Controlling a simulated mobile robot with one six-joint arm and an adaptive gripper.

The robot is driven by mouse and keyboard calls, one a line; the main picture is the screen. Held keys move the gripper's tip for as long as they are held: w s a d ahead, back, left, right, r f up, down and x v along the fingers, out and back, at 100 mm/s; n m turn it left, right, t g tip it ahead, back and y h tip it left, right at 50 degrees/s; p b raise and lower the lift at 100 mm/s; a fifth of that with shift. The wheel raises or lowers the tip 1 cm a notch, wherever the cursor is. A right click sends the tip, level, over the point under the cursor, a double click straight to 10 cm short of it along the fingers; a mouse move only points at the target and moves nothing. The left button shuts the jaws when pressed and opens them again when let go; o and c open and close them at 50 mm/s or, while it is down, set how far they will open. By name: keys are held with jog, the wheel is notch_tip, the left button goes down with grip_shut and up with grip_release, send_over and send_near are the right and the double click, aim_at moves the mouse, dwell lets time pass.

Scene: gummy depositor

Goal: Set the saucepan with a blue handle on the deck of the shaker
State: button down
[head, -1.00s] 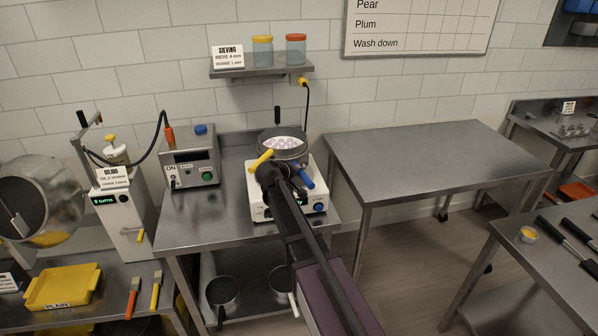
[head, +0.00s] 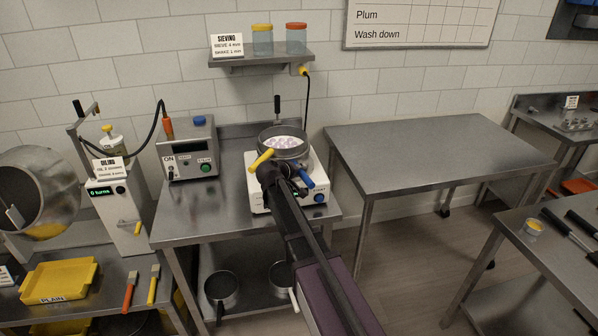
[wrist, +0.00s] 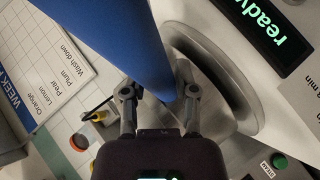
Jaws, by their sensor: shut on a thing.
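A round metal pan (head: 296,153) with pale purple and white pieces inside shows over the white shaker (head: 259,200) in the head view. A blue handle (head: 305,180) slants down to its right; it also fills the top middle of the wrist view (wrist: 135,42). A yellow handle (head: 262,160) sticks out to the left. My gripper (wrist: 160,92) is shut on the blue handle. The round grey metal form (wrist: 238,95) lies close behind the fingers in the wrist view. My arm hides the shaker's front middle, and I cannot tell whether the pan touches the deck.
A grey control box (head: 190,160) stands left of the shaker on the steel table (head: 180,225). A shelf (head: 262,58) with jars hangs above. Two pans, one at the left (head: 222,290), lie on the lower shelf. The table at the right (head: 420,150) is bare.

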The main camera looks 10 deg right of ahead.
jog(key=shift+c, duration=1.5)
grip_release()
jog(key=shift+s, duration=0.2)
